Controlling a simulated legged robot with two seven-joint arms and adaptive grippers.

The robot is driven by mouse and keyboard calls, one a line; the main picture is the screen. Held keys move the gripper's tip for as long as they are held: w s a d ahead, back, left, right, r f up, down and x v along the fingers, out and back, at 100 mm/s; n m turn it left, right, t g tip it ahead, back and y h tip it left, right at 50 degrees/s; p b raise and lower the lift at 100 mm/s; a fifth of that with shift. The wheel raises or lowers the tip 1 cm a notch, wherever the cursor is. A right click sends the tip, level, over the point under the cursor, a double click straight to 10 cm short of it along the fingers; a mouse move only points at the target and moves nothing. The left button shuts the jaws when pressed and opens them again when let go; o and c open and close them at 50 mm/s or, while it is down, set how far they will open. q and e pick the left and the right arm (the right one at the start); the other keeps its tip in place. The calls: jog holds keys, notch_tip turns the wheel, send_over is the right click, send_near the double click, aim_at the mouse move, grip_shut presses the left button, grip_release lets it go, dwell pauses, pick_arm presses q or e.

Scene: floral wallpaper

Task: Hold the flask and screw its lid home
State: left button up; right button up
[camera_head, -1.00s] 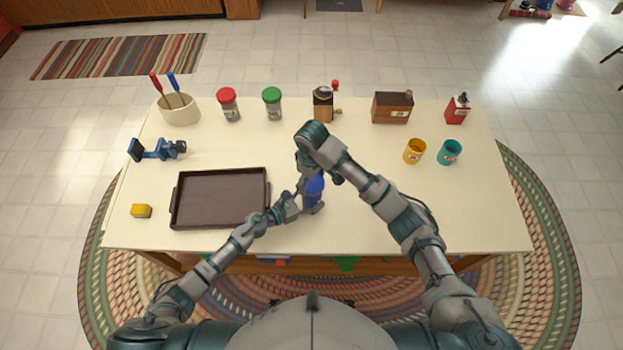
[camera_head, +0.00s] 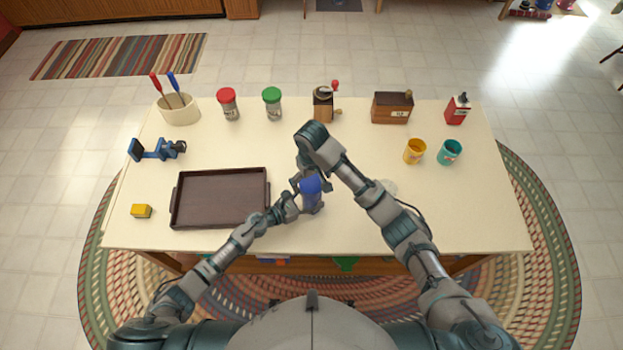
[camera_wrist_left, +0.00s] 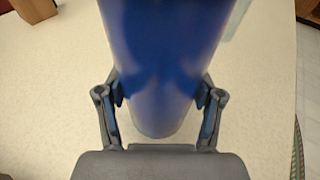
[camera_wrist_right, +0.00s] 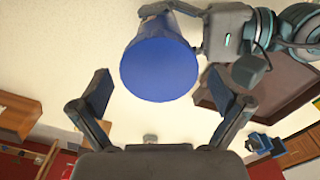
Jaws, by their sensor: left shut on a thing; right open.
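The blue flask (camera_head: 312,202) stands upright near the table's front edge, right of the tray. Its brighter blue lid (camera_head: 310,185) sits on top; whether it is fully seated I cannot tell. My left gripper (camera_head: 301,205) is shut on the flask's body from the left, and the left wrist view shows both fingers against its blue side (camera_wrist_left: 160,60). My right gripper (camera_head: 312,180) comes from above and is open. In the right wrist view, its fingers (camera_wrist_right: 165,100) are spread, apart from the lid's round blue top (camera_wrist_right: 160,70), with my left gripper beside it.
A brown tray (camera_head: 220,172) lies close on the left. A pale translucent object (camera_head: 388,187) lies right of the flask, partly behind my right arm. Cups (camera_head: 414,152), jars (camera_head: 272,104) and a grinder (camera_head: 323,104) stand farther back.

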jog(key=n, duration=1.2)
jog(key=c, duration=0.9)
jog(key=shift+o, duration=0.2)
jog(key=m, duration=0.3)
jog(key=o, duration=0.9)
jog(key=shift+c, duration=0.2)
